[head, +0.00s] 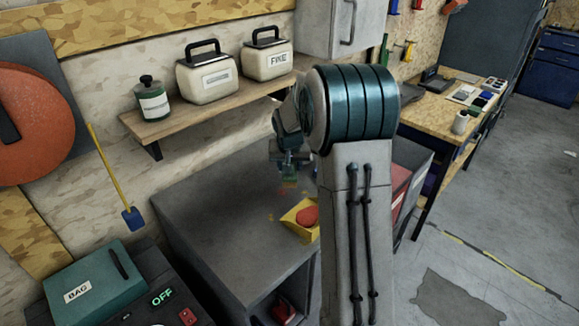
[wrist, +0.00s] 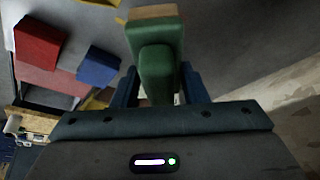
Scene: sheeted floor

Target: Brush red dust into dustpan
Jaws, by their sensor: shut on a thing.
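My gripper (head: 290,158) is above the grey workbench top (head: 215,215). In the wrist view its blue fingers (wrist: 158,88) are shut on a green brush (wrist: 156,65) with a tan bristle end. The brush (head: 289,175) looks small and dark in the head view. Small red-orange specks of dust (head: 287,191) lie just below the brush, apart from the dustpan. Whether the bristles touch the bench I cannot tell.
A shelf (head: 165,128) with a bottle and two canisters hangs on the wall behind the bench. A teal case (head: 92,285) stands at the front left. In the wrist view a red block (wrist: 38,40) and a blue block (wrist: 98,66) show left. The bench's left part is clear.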

